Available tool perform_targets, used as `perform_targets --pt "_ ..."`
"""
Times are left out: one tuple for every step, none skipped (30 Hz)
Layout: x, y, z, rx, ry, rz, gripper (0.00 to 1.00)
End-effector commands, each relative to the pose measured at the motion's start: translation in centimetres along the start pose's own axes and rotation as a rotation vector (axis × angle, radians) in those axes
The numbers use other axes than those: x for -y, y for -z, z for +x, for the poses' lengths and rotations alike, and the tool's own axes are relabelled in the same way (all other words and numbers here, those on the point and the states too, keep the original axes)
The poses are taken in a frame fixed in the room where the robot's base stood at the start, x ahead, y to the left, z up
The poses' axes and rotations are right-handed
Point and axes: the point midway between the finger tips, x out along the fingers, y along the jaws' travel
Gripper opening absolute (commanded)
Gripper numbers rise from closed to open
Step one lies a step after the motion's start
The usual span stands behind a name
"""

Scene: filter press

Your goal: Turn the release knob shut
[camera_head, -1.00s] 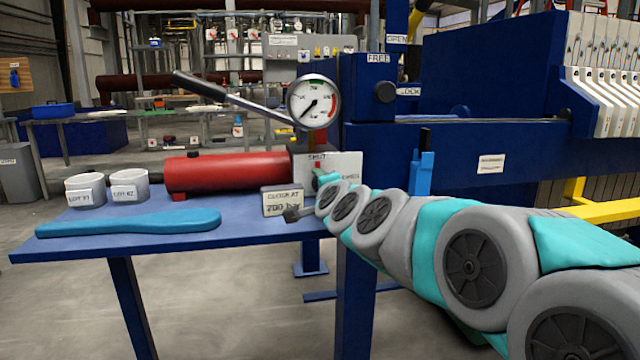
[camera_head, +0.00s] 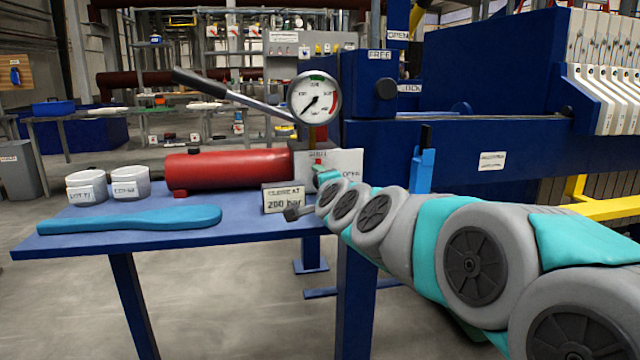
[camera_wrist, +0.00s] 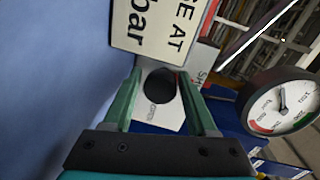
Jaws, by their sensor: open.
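The release knob (camera_wrist: 161,85) shows in the wrist view as a dark round face in front of a pale plate (camera_wrist: 160,115) lettered SHUT and OPEN. In the head view this plate (camera_head: 348,160) stands at the right end of the red pump cylinder (camera_head: 228,169), and my gripper hides the knob. My gripper (camera_wrist: 158,76) is open, its two green fingers on either side of the knob in the wrist view. I cannot tell whether they touch it. In the head view my gripper (camera_head: 324,177) is small, in front of the plate.
The "CLOSE AT 200 bar" sign (camera_head: 284,199) stands close left of my gripper. The pressure gauge (camera_head: 314,98) and pump lever (camera_head: 230,94) are above. White lot cups (camera_head: 130,186) and a blue handle-shaped piece (camera_head: 130,221) lie on the blue table (camera_head: 245,228). The blue press frame (camera_head: 450,150) is right.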

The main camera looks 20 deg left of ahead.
Motion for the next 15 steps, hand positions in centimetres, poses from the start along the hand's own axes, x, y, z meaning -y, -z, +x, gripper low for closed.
perform_targets --pt "0.1 0.0 -0.2 0.000 0.001 0.000 0.58" --pt "0.1 0.0 -0.4 0.000 0.002 0.000 0.58" --pt "0.1 0.1 -0.7 -0.001 0.002 0.001 0.58" --pt "0.2 0.1 -0.9 -0.001 0.003 0.001 0.58" --pt "0.2 0.1 -1.2 -0.001 0.004 0.001 0.58" --pt "0.2 0.1 -1.6 -0.001 0.004 0.001 0.58" --pt "0.2 0.1 -1.9 -0.001 0.003 0.001 0.58" --pt "0.1 0.0 -2.2 -0.001 0.003 0.001 0.58" --pt "0.0 0.0 -2.7 0.000 0.001 0.000 0.58" --pt "-0.1 0.0 -3.1 0.001 0.000 0.000 0.58" --pt "-0.1 0.0 -3.5 0.001 -0.001 0.000 0.58" --pt "0.0 0.0 -4.1 0.001 0.000 0.000 0.58" --pt "0.0 0.0 -4.5 0.001 0.001 0.000 0.58" --pt "0.1 0.0 -5.0 0.001 0.002 0.000 0.58" --pt "0.1 0.0 -5.5 0.001 0.002 0.000 0.58"
